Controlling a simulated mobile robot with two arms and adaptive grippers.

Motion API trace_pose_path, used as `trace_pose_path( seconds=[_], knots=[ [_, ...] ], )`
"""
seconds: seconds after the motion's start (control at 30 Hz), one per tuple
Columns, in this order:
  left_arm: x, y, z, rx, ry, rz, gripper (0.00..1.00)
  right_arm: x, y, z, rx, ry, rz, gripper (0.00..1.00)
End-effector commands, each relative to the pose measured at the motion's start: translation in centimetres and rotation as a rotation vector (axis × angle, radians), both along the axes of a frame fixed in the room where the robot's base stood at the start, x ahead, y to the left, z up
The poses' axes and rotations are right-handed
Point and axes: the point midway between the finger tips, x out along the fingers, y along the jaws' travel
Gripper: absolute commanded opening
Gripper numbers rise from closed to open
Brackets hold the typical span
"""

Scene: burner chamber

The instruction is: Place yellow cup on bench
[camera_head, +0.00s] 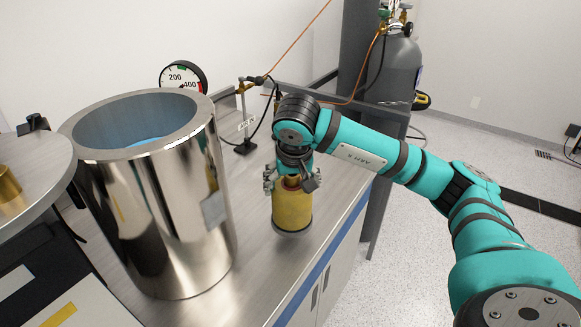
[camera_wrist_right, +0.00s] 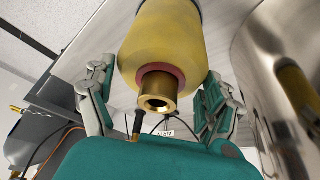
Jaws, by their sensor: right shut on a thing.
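The yellow cup (camera_head: 292,212) is a rounded yellow body with a grey base, upright over the bench (camera_head: 258,245) near its blue front edge. In the wrist view, the yellow cup (camera_wrist_right: 160,45) shows a reddish ring and a brass neck with a hole. My right gripper (camera_head: 291,183) reaches down over the cup's neck and is shut on it, with a finger on each side. Those fingers also flank the cup in the wrist view (camera_wrist_right: 157,85). I cannot tell whether the cup's base touches the bench. My left gripper is not in view.
A large shiny metal chamber (camera_head: 180,215) stands on the bench left of the cup. A round dial gauge (camera_head: 184,78) and a small stand (camera_head: 244,125) are behind. A grey gas cylinder (camera_head: 395,70) stands beyond the bench. Some bench surface is clear around the cup.

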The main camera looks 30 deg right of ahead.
Motion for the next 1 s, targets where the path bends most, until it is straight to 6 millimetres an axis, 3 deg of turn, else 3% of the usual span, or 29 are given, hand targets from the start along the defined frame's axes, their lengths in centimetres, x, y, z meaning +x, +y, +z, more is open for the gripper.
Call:
trace_pose_path(
  seconds=[0.17, 0.43, 0.63, 0.83, 1.0],
  knots=[
    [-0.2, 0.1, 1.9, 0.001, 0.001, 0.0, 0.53, 3.9, -2.1, 0.2, 0.002, -0.001, -0.004, 0.28],
    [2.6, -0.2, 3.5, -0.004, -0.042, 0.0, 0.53, 8.3, -4.5, -0.5, 0.002, -0.002, 0.001, 0.28],
    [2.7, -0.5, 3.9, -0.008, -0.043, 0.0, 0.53, 9.2, -5.0, -1.0, 0.0, -0.001, 0.003, 0.28],
    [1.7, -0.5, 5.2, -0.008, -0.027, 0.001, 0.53, 9.1, -5.0, -3.4, 0.001, 0.0, 0.003, 0.28],
    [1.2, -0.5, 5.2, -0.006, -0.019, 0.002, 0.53, 9.2, -5.0, -4.3, 0.0, -0.005, 0.002, 0.28]
  ],
)
